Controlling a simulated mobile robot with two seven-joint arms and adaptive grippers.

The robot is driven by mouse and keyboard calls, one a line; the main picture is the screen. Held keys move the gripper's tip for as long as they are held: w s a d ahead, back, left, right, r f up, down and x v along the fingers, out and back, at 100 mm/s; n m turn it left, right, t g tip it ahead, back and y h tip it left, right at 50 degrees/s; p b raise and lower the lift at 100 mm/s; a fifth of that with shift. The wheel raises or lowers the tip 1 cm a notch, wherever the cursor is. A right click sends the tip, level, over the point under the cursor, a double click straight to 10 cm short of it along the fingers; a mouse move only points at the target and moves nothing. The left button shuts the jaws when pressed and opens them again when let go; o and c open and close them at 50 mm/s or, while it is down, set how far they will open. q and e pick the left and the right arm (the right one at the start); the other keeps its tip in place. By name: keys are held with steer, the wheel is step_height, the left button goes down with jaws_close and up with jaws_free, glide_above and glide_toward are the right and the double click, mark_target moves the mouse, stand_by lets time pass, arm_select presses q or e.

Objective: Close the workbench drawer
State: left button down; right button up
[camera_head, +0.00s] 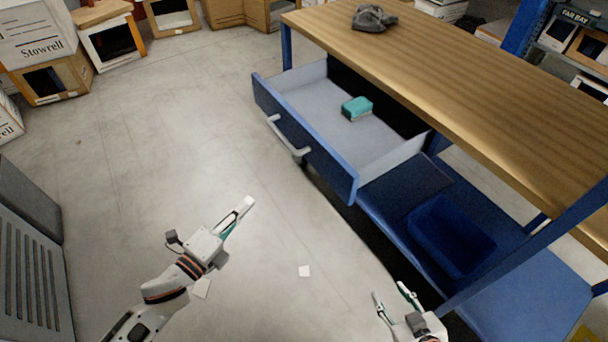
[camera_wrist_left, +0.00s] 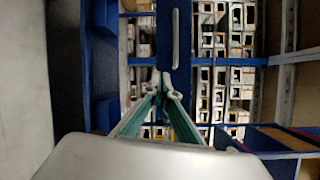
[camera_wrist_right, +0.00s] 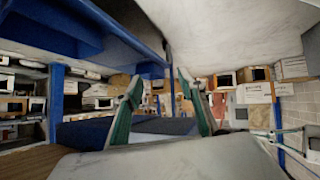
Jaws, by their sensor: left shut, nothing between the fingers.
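The workbench drawer (camera_head: 342,172) is pulled out from under the wooden bench top (camera_head: 470,75). It has a blue front, pale inner walls and a grey bar handle (camera_head: 288,137). A teal and dark sponge (camera_head: 356,108) lies inside. My left gripper (camera_head: 247,205) is shut and empty, in front of the drawer and apart from it. In the left wrist view the closed fingertips (camera_wrist_left: 165,92) point toward the drawer front, with its handle (camera_wrist_left: 176,40) above them. My right gripper (camera_head: 393,294) is open and empty, near the bench's lower shelf; its spread fingers (camera_wrist_right: 162,90) show in the right wrist view.
A grey crumpled cloth (camera_head: 374,18) lies on the bench top. A blue bin (camera_head: 450,236) stands on the blue lower shelf (camera_head: 535,290). A blue bench leg (camera_head: 535,240) is at the right. Boxes (camera_head: 110,45) stand at the back left. The floor before the drawer is mostly clear.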

arm_select(q)
steer(key=w+d+r+m+g+h+b, duration=0.1)
steer(key=w+d+r+m+g+h, duration=0.25)
steer(key=m, duration=1.15)
steer(key=m+g+h+p, duration=0.1)
steer(key=m+h+p, duration=0.15)
steer(key=m, duration=0.25)
glide_toward(322, 162)
steer(key=b+x, duration=0.1)
steer(key=x, duration=0.4)
steer(key=shift+w+d+r, duration=0.15)
steer(key=shift+w+d, duration=0.05)
steer(key=shift+w, duration=0.1)
steer(key=shift+w+d, duration=0.35)
steer(key=shift+d, duration=0.15)
arm_select(e)
steer(key=shift+w+r, duration=0.2)
steer(key=shift+r, duration=0.15)
